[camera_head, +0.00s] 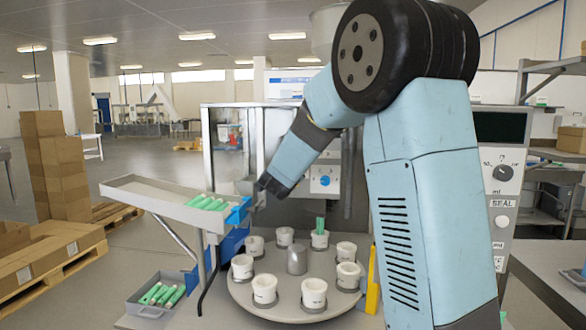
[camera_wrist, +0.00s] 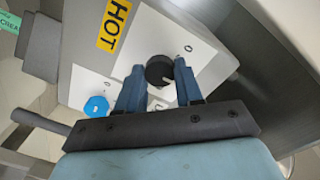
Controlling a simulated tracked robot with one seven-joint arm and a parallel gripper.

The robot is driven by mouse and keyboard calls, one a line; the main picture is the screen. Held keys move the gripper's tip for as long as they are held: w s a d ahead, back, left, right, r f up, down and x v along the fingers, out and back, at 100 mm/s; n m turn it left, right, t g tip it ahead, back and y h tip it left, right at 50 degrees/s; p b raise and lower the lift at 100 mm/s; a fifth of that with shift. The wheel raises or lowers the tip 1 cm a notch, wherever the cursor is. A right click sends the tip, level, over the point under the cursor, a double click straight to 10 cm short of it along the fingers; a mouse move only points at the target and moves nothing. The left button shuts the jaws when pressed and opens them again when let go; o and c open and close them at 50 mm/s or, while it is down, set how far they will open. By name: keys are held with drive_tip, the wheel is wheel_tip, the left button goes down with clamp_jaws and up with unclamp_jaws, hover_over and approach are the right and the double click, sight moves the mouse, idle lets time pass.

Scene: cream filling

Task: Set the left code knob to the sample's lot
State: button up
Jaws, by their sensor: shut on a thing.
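In the wrist view, my gripper (camera_wrist: 159,82) has its two blue fingers on either side of a round black knob (camera_wrist: 159,70) with a white pointer, and is shut on it. The knob sits on a white panel (camera_wrist: 110,65) with small marks too small to read. A blue knob (camera_wrist: 97,106) is on the same machine, apart from my fingers. In the head view, my gripper (camera_head: 264,187) is at the filling machine, left of a blue knob (camera_head: 325,181); the black knob is hidden there. I cannot make out a lot code on any sample.
A yellow HOT label (camera_wrist: 115,24) is above the panel. A sloped tray (camera_head: 150,195) and a grey bin (camera_head: 150,311) hold green tubes. A SEAL console (camera_head: 502,215) stands right.

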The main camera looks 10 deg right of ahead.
drive_tip(key=shift+d+f, duration=0.1)
drive_tip(key=shift+f, duration=0.15)
drive_tip(key=o, duration=1)
drive_tip(key=shift+r, duration=0.15)
drive_tip(key=shift+o, duration=0.2)
drive_tip(key=shift+s, duration=0.1)
drive_tip(key=v, duration=1.3)
drive_tip(key=shift+s+a, duration=0.3)
drive_tip(key=shift+d, duration=0.1)
